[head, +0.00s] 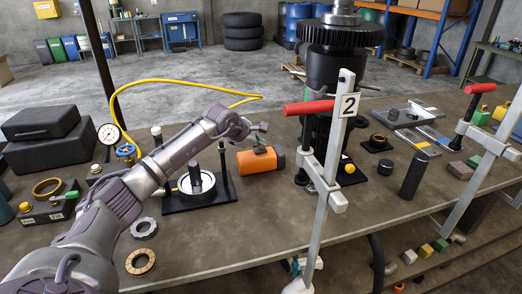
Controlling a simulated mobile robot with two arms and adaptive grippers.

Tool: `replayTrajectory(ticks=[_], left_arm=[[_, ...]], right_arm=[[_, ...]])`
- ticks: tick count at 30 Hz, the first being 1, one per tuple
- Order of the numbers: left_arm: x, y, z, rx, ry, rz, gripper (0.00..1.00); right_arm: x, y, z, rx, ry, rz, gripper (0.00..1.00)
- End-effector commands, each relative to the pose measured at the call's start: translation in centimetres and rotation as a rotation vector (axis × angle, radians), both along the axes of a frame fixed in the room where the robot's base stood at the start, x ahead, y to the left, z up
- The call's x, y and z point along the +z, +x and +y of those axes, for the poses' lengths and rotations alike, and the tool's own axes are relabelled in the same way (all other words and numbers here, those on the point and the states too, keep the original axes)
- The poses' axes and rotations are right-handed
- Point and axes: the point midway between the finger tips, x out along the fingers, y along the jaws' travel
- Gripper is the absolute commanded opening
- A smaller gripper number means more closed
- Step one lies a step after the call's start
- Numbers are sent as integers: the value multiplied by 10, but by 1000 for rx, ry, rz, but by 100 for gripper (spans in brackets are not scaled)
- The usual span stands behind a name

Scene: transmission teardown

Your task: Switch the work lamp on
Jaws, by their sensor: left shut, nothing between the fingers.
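My left arm reaches in from the left across the bench. My left gripper (259,135) is shut and empty at the top of the orange body. I cannot tell whether its fingertips touch it. My right gripper is not in view.
The clamp marked 2 (331,170), with a red handle (308,107), stands just right of the orange body. A yellow hose (165,81) arches behind. Bare bench (240,225) lies in front.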

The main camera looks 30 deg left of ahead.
Motion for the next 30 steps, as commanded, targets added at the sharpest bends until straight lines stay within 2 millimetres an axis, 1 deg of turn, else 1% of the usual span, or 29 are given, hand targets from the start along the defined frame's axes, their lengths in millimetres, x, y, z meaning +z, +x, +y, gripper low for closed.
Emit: replayTrajectory(ticks=[3,13,21,30], left_arm=[[-6,0,0,0,0,0,0],[-6,0,0,0,0,0,0],[3,0,0,0,0,0,0],[3,0,0,0,0,0,0]], right_arm=[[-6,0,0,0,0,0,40],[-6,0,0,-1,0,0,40],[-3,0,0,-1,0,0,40],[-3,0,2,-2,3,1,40]])
